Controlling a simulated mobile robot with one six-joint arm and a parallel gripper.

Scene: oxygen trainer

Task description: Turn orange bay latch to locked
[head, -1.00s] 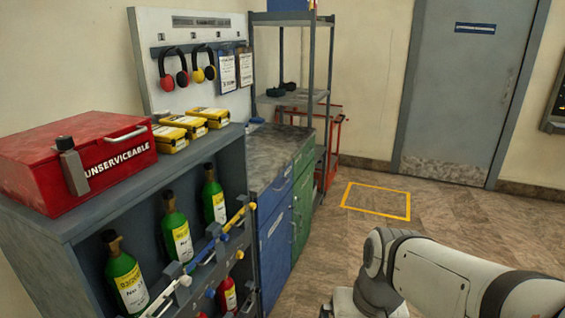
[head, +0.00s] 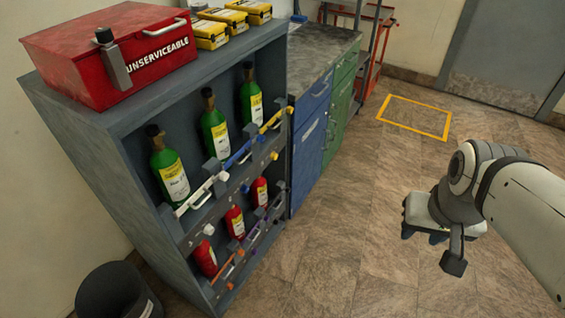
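The orange bay latch (head: 229,268) is on the lower row of the grey rack, at its left bay. Its bar slants up to the right across the front of a red cylinder (head: 205,259). At this size I cannot tell whether it stands locked or unlocked. My gripper (head: 440,246) hangs over the floor to the right of the rack, well apart from the latch. Its dark fingers show only partly, so their opening is unclear. I see nothing held in it.
The rack (head: 70,135) holds green bottles (head: 172,175) above and red cylinders below. White (head: 201,194), blue (head: 238,154), yellow (head: 272,121) and purple (head: 252,236) latches are nearby. A black bin (head: 112,292) stands at lower left. The floor (head: 345,235) between rack and arm is clear.

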